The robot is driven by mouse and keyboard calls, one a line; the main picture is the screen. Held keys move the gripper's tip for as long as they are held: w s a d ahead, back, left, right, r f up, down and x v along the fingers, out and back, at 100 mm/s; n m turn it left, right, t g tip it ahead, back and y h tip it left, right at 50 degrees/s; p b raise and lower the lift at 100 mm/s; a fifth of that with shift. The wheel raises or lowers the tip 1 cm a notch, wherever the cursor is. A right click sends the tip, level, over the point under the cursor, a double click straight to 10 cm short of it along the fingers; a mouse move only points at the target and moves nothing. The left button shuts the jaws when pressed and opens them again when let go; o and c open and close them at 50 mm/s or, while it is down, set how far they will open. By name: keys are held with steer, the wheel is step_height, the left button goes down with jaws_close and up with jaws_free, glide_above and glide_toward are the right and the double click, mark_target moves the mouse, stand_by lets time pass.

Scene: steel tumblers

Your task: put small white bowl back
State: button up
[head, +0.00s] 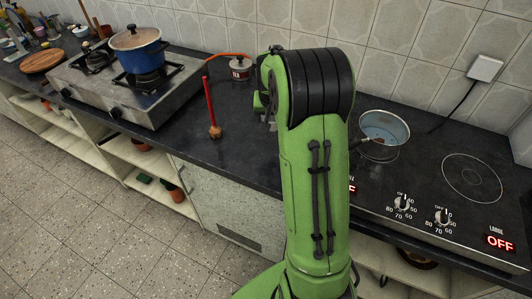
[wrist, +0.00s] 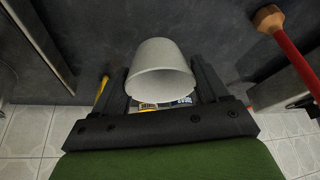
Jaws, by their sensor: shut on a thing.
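The small white bowl (wrist: 163,62) is in the wrist view, held between the two dark fingers of my gripper (wrist: 162,78). Its open mouth is turned towards the wrist camera and its closed end points away over a dark surface. The gripper is shut on it. In the head view my green arm hides the bowl and the gripper's fingers. I cannot tell how high the bowl is above the counter.
A red-handled tool (head: 210,110) stands on the dark counter left of my arm; its wooden end (wrist: 268,18) is near in the wrist view. A lidded pot (head: 240,69) is behind. A blue pot (head: 138,50) sits on the left stove, a pan (head: 384,127) on the right hob.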

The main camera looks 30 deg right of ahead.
step_height(320, 180, down, 9)
steer(key=shift+f+b, duration=0.2)
steer(key=shift+b, duration=0.95)
steer(key=shift+f, duration=0.2)
steer(key=o, duration=1.1)
